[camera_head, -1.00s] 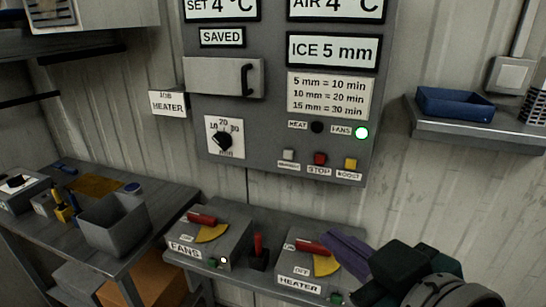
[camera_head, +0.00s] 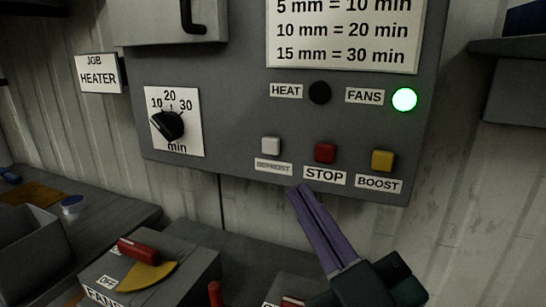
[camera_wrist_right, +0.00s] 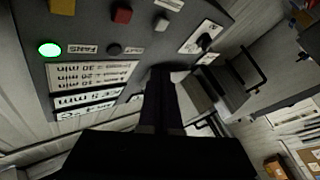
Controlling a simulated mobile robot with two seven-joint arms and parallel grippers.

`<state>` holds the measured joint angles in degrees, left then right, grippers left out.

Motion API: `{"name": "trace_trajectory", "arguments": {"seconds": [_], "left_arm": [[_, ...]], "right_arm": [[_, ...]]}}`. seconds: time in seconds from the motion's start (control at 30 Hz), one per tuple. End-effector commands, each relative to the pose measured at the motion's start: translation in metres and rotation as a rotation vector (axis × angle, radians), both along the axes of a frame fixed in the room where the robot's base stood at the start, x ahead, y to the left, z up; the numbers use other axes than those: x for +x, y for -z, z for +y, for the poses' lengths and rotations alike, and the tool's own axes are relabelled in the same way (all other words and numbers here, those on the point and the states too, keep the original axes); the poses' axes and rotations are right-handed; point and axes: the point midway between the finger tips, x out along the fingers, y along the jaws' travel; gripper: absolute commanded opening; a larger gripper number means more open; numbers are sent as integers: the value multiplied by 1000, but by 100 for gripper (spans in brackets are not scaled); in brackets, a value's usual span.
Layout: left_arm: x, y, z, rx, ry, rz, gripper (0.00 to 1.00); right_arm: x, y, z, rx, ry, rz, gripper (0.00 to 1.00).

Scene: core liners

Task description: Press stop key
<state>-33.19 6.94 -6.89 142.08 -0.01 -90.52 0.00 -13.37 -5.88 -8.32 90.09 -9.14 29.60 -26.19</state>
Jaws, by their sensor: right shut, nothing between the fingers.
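The red STOP key (camera_head: 325,152) sits on the lower part of the grey control panel (camera_head: 235,130), above its STOP label. It also shows in the right wrist view (camera_wrist_right: 122,14). A white key (camera_head: 271,146) is to its left and a yellow BOOST key (camera_head: 382,160) to its right. My right gripper (camera_head: 303,190) is shut and empty. In the head view its purple fingers point up, with the tips just below the STOP label's left end; I cannot tell how far they are from the panel. My left gripper is not in view.
The FANS lamp (camera_head: 404,99) glows green and the HEAT lamp (camera_head: 319,92) is dark. A timer dial (camera_head: 168,125) is at the panel's left. Below, the FANS switch box (camera_head: 150,265) with a red handle stands on the bench. A shelf (camera_head: 510,48) juts out at right.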

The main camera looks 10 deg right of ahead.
Motion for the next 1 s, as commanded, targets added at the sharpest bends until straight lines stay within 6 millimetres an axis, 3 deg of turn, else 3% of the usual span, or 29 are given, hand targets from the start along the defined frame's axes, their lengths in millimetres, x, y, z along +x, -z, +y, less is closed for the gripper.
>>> {"name": "trace_trajectory", "arguments": {"seconds": [0.37,0.8,1.0], "left_arm": [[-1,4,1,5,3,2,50],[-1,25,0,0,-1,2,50],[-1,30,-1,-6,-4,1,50]], "right_arm": [[9,1,-6,-1,-1,0,0],[57,2,-39,-1,0,1,0],[70,1,-48,0,0,2,0]]}}
